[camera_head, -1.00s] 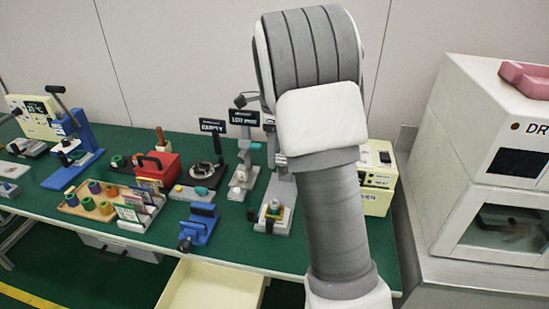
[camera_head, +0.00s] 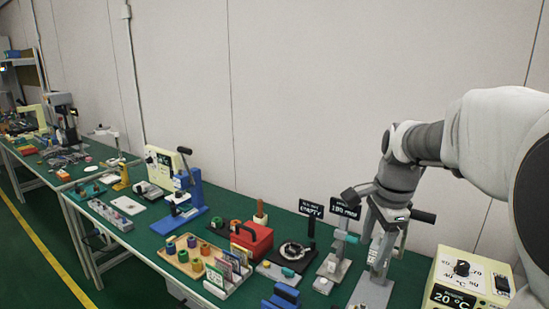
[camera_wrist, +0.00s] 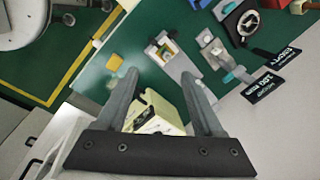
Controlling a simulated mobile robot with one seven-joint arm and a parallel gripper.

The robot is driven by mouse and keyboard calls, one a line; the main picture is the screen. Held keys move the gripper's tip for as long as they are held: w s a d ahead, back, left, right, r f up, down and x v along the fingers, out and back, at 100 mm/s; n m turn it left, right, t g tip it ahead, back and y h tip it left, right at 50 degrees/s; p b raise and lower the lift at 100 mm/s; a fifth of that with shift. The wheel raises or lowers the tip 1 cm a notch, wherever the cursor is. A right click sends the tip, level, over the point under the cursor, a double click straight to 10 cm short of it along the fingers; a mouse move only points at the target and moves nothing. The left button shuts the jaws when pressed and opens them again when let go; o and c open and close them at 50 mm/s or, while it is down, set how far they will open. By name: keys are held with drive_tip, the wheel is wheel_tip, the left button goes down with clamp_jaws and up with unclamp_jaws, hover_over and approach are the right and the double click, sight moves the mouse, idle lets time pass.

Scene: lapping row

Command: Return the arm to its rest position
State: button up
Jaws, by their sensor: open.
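My arm reaches in from the right edge of the head view, with its wrist bent down over the back right of the green bench (camera_head: 140,232). In the wrist view my gripper (camera_wrist: 159,75) is open, its two grey fingers apart with nothing held between them. A cream box (camera_wrist: 155,114) shows beyond and between the fingers, and I see no contact with it. A grey fixture (camera_wrist: 172,56) lies ahead of the fingertips on the bench. In the head view I cannot clearly separate the fingers from the grey stand behind them.
A cream temperature box (camera_head: 462,283) stands at the right, below my arm. Black signs (camera_head: 311,208) rise beside grey stands. A red box (camera_head: 252,240), a tray of coloured spools (camera_head: 168,256) and a blue press (camera_head: 183,205) are further left. The wall is behind.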

drive_tip(key=s+a+r+n+t+p, duration=0.1)
drive_tip(key=s+a+n, duration=0.2)
drive_tip(key=s+n, duration=0.5)
drive_tip(key=s+a+r+n+t+p, duration=0.1)
drive_tip(key=s+a+r+n+t, duration=0.1)
drive_tip(key=s+n, duration=0.6)
drive_tip(key=s+a, duration=0.1)
drive_tip(key=s, duration=0.2)
drive_tip(key=shift+s+a+r+n+t, duration=0.2)
drive_tip(key=shift+r+n+t, duration=0.05)
drive_tip(key=shift+n+t, duration=0.05)
